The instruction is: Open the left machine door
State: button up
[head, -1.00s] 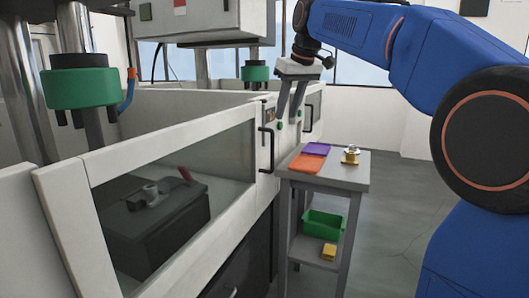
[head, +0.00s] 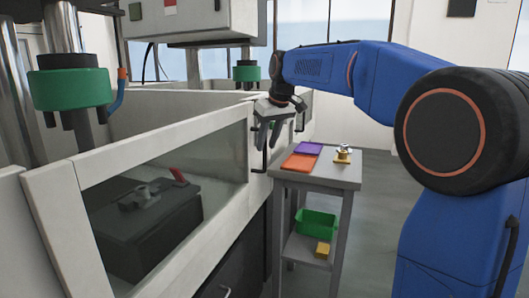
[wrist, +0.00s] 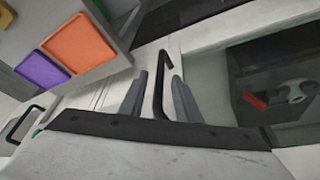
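The left machine door (head: 62,195) is a white frame with a glass window, at the left of the head view. It looks shut. Its black bar handle (wrist: 158,88) stands at the door's right end in the head view, partly hidden there by my gripper (head: 268,147). In the wrist view, the two grey fingers of my gripper (wrist: 159,77) are apart, with the handle showing in the gap between them and touching neither visibly. I cannot tell how deep the handle sits between the fingers. Behind the glass is a dark block (head: 150,235) with a metal fixture and a red part.
A grey side table (head: 330,180) stands right of the handle, with an orange tray (head: 300,162), a purple tray (head: 308,148) and a brass-coloured part (head: 343,155). A green bin (head: 317,224) and a yellow block (head: 322,249) sit on its lower shelf. Open floor lies beyond.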

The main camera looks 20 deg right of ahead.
aim_at(265, 168)
jog(key=shift+x, duration=2.1)
jog(key=shift+s, duration=0.1)
grip_shut()
